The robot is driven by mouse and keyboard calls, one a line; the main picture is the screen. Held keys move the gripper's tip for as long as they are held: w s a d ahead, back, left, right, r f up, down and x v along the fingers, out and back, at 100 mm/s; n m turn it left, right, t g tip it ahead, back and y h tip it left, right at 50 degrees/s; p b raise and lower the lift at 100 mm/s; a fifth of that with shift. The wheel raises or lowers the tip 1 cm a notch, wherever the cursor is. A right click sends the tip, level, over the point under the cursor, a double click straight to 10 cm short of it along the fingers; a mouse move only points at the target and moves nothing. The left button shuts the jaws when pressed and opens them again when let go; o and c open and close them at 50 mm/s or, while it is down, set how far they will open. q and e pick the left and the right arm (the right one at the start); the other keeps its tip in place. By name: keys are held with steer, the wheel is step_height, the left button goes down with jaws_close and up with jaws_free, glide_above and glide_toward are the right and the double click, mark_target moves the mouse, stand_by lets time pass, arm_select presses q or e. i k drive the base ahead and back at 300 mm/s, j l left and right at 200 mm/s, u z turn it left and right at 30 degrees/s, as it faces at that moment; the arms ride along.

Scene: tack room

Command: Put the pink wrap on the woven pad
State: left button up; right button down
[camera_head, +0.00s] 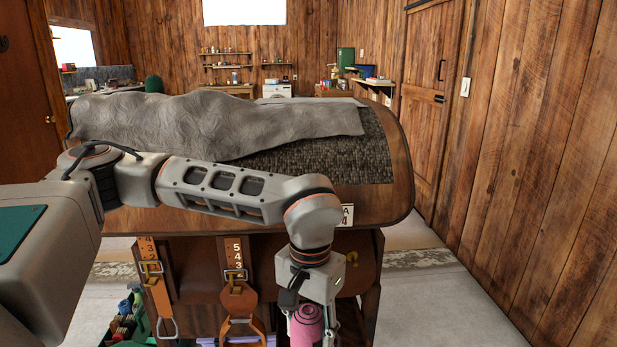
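My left arm reaches in from the left, and its gripper (307,318) points down at the bottom edge, in front of the wooden stand. A pink rolled wrap (307,325) shows at the gripper, between its visible finger parts. The fingertips and the wrap's lower part are cut off by the frame edge, so I cannot tell whether the fingers grip it. A dark woven surface (330,160), which looks like the woven pad, lies on the stand's broad top. A rumpled grey cover (215,122) hides much of it. My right gripper is not in view.
The wooden stand (400,185) has a raised rounded edge. Leather straps with buckles (237,290) hang on its front. A container with green and red items (125,325) stands low at left. Floor at right (440,300) is clear, up to the plank wall (540,150).

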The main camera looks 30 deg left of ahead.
mark_target(221, 105)
steer(key=j+z, duration=0.2)
steer(key=z, duration=0.25)
steer(key=k+j+z, duration=0.1)
steer(key=z, duration=0.3)
steer(key=k+j, duration=0.3)
steer(key=j, duration=0.2)
steer(key=k+j, duration=0.3)
steer(key=j, duration=0.15)
steer(key=k+j, duration=0.3)
steer(key=j, duration=0.2)
